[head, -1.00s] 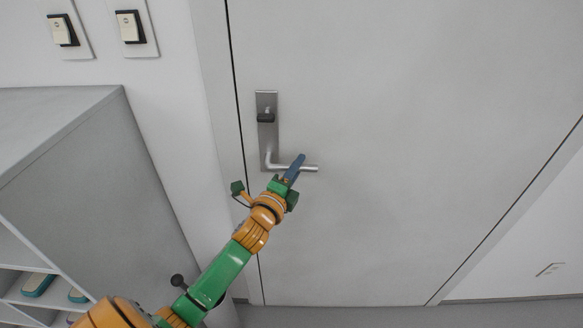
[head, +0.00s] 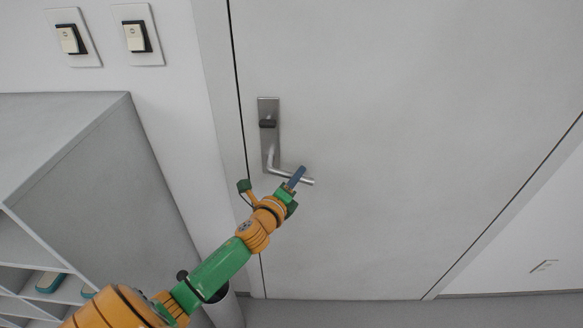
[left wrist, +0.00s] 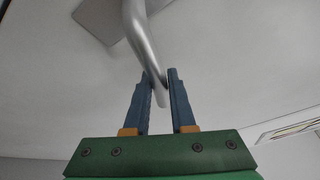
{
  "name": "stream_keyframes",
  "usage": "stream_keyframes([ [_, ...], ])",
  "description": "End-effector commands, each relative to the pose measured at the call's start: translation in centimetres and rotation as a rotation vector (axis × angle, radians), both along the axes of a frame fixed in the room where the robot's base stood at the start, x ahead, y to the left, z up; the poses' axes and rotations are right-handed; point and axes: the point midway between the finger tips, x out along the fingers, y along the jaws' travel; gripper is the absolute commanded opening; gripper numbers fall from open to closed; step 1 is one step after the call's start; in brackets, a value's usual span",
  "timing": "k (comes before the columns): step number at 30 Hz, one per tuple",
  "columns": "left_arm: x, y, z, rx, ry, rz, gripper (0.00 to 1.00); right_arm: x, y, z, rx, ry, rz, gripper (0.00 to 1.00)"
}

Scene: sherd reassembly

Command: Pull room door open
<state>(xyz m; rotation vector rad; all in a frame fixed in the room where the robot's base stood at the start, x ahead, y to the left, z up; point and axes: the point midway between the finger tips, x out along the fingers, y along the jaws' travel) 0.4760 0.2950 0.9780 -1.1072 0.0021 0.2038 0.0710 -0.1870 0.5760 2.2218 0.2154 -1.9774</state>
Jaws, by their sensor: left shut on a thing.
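The pale grey room door (head: 400,130) fills the middle of the head view and looks shut in its frame. Its metal lever handle (head: 275,150) sits on an upright plate near the door's left edge, with a dark knob above the lever. The lever slopes slightly down to the right. My left gripper (head: 298,177) is shut on the lever near its free end. In the left wrist view the lever (left wrist: 141,40) runs down between the blue fingers of my left gripper (left wrist: 160,85). My right gripper is not in view.
A grey shelf unit (head: 95,165) stands at the left, with shoes (head: 50,282) in its compartments. Light switches (head: 137,36) are on the wall above it. A grey bin (head: 228,310) stands below my arm. Floor shows along the door's foot.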

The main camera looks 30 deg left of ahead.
Motion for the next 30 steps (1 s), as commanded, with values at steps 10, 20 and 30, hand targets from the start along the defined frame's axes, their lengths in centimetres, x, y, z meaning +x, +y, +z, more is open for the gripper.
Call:
stream_keyframes([
  [10,-0.4,0.5,-1.2,0.183,0.113,-0.003,0.0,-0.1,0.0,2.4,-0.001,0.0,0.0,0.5],
  [20,-0.6,0.9,-1.9,0.257,0.156,0.0,0.0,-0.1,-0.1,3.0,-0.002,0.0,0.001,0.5],
  [30,-0.6,1.1,-1.9,0.265,0.161,0.004,0.0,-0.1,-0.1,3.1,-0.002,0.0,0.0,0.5],
])
